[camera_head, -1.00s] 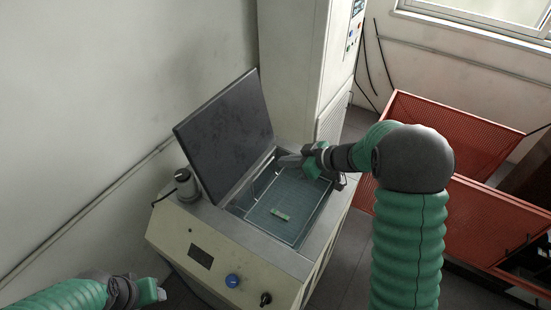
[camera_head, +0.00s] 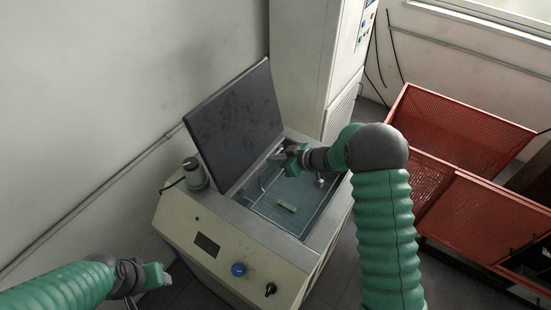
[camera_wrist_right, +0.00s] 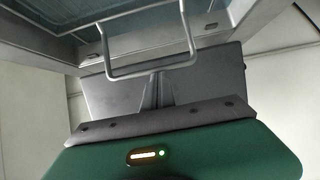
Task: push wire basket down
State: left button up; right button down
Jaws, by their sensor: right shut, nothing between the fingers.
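The wire basket (camera_head: 268,207) sits inside the tank of the cream machine, with a small pale green piece (camera_head: 286,207) lying on its mesh. The right wrist view shows its wire handle loop (camera_wrist_right: 152,73) and part of its mesh (camera_wrist_right: 140,20). My right gripper (camera_head: 277,161) is over the back of the tank, near the open lid, shut and empty. In its wrist view the gripper fingers (camera_wrist_right: 158,88) lie near the handle loop; I cannot tell whether they touch it. My left gripper (camera_head: 166,278) is at lower left, away from the machine; its jaw state is unclear.
The dark lid (camera_head: 235,125) stands open behind the tank. A small grey canister (camera_head: 194,174) is on the machine's left corner. A tall cabinet (camera_head: 310,60) stands behind, and red mesh bins (camera_head: 455,130) stand at right. My right forearm crosses the tank's right side.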

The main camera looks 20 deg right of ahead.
jog(key=f+b, duration=0.3)
jog(key=f, duration=0.5)
jog(key=shift+d+f+b, duration=0.15)
jog(key=shift+d+b, duration=0.05)
jog(key=shift+b, duration=0.1)
jog(key=shift+s+a, duration=0.1)
jog(key=shift+s, duration=0.05)
